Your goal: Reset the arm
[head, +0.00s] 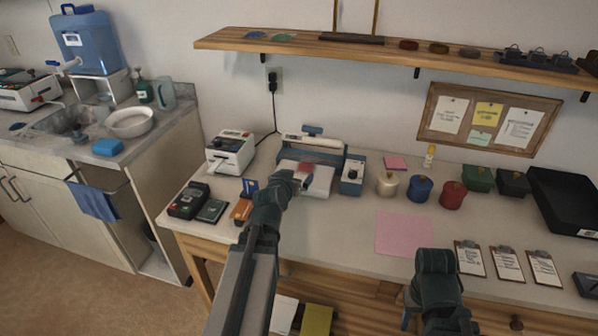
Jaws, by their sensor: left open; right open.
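My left arm reaches up from the bottom edge over the workbench (345,215). Its gripper (301,181) is open, in front of a white and blue device (321,180) at the bench's back left. A small reddish patch shows on the device just beyond the fingers; I cannot tell whether they touch the device. My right arm (437,268) is at the lower right, over the bench's front edge and left of the clipboards. Its dark upper link shows, but its fingers are hidden.
A label printer (231,152), a black meter (188,200) and an orange item (242,211) stand left. Pots (420,189), a pink sheet (403,235), clipboards (507,263) and a black tray (566,203) lie right. A shelf (400,50) hangs above. A sink counter (100,150) stands far left.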

